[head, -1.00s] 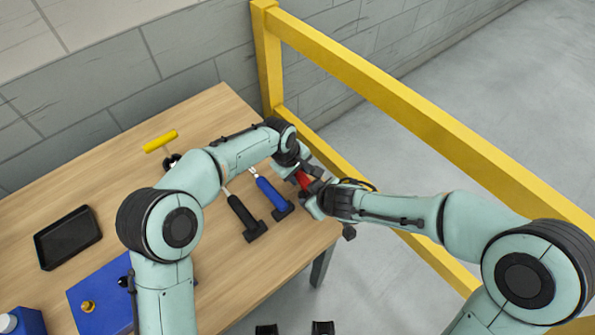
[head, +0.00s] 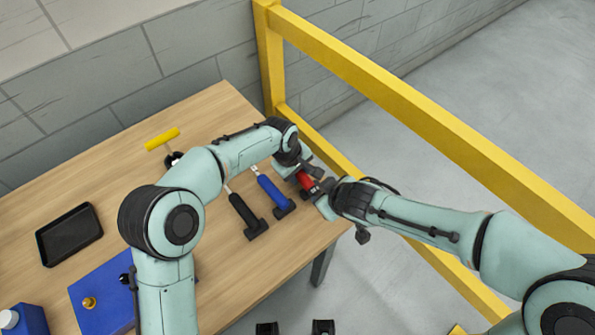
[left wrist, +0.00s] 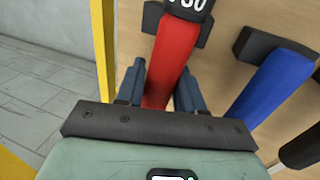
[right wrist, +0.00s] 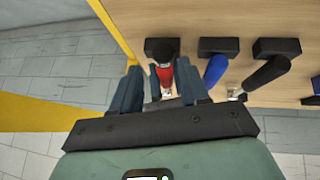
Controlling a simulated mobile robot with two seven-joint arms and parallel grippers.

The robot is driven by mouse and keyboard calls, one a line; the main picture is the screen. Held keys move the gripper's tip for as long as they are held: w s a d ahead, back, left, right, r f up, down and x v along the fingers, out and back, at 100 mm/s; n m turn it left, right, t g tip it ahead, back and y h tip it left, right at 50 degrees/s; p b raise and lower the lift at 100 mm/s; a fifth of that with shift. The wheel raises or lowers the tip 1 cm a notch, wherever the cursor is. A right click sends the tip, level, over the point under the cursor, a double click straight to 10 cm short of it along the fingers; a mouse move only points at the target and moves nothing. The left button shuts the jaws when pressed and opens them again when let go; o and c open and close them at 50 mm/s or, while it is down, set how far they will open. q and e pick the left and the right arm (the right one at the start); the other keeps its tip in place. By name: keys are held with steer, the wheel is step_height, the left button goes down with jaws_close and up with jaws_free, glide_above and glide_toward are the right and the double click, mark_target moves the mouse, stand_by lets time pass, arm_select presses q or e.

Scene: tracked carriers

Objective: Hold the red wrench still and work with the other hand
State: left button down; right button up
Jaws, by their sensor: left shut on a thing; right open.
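The red wrench (head: 306,181) lies near the right end of the wooden table. Its red handle (left wrist: 172,60) runs between the fingers of my left gripper (left wrist: 158,78), which is shut on it; a black end with white digits, partly cut off, shows beyond. In the head view my left gripper (head: 296,172) is partly hidden by its own wrist. My right gripper (head: 320,190) is open beside the wrench, near the table's edge. In the right wrist view the red handle (right wrist: 164,76) shows between its open fingers (right wrist: 158,72); I cannot tell whether they touch it.
A blue-handled tool (head: 270,192) and a black-handled tool (head: 242,213) lie left of the wrench. A yellow-handled tool (head: 161,139), a black tray (head: 68,235) and a blue panel (head: 103,303) are farther left. A yellow rail (head: 400,105) runs beyond the table's right end.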

mark_target(315, 194)
steer(key=shift+s+a+h, duration=0.55)
steer(key=shift+s+h, duration=0.05)
steer(key=shift+s, duration=0.2)
steer(key=shift+t+h, duration=0.5)
steer(key=shift+t, duration=0.3)
steer(key=shift+a+x, duration=0.25)
steer(key=shift+x, duration=1.2)
steer(key=shift+a+x, duration=0.2)
steer(key=shift+x, duration=1.2)
steer(key=shift+w+r, duration=0.1)
steer(key=shift+c, duration=0.3)
